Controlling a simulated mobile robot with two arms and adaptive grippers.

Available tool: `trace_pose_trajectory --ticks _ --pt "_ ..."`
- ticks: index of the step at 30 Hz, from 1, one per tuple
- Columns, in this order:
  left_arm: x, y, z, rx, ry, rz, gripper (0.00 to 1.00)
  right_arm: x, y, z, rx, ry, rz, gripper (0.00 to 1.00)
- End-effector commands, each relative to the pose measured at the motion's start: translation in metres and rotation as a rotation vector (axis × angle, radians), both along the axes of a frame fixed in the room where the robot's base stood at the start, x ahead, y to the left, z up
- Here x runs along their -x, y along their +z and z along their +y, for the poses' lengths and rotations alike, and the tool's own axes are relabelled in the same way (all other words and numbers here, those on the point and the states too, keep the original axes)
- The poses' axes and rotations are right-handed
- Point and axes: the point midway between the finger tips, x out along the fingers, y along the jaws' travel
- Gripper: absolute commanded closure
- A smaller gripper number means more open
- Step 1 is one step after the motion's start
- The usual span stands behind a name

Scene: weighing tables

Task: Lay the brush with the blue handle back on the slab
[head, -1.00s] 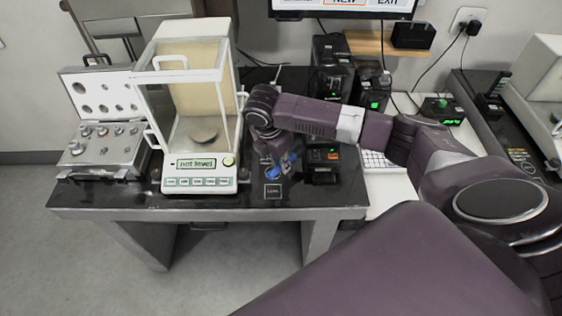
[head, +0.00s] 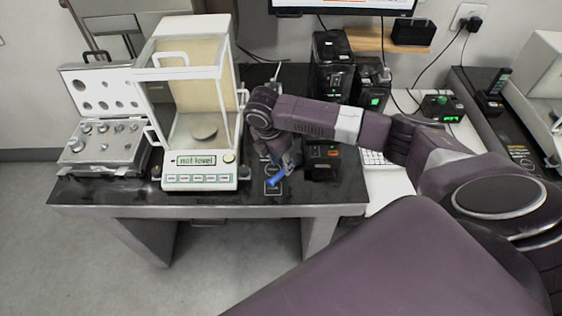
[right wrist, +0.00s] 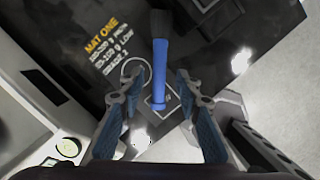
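The brush with the blue handle (right wrist: 160,75) is below my right gripper (right wrist: 158,118), its dark head pointing away at the top of the right wrist view. The handle also shows in the head view (head: 276,180), at the front of the black slab (head: 335,192). The right fingers are spread wide on either side of the handle's line, with clear gaps to it. The brush seems to lie on the slab, but exact contact is hard to tell. In the head view the right gripper (head: 287,163) is just above and behind the handle. My left gripper is not in view.
A balance (head: 198,180) reading "not level" stands left of the brush. A weight box (head: 103,150) is farther left. A small black device (head: 322,160) stands close right of my gripper. Yellow "MAT ONE" lettering (right wrist: 101,45) marks the slab; its front edge is near.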

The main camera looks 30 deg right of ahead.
Motion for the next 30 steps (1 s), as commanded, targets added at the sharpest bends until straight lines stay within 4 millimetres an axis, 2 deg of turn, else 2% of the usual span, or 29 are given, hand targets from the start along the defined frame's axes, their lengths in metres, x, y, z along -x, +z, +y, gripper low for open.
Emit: trace_pose_trajectory --ticks 7,11,24,30 --pt "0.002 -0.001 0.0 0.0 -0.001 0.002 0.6 -0.001 0.003 0.0 0.001 -0.001 -0.001 0.69" --pt "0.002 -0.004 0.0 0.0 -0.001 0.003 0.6 -0.002 0.016 0.0 0.0 0.0 -0.005 0.69" --pt "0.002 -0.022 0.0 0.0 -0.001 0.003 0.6 0.003 0.105 0.021 -0.001 0.0 -0.004 0.69" --pt "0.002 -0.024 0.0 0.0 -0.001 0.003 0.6 0.004 0.126 0.025 0.0 0.0 -0.002 0.69"
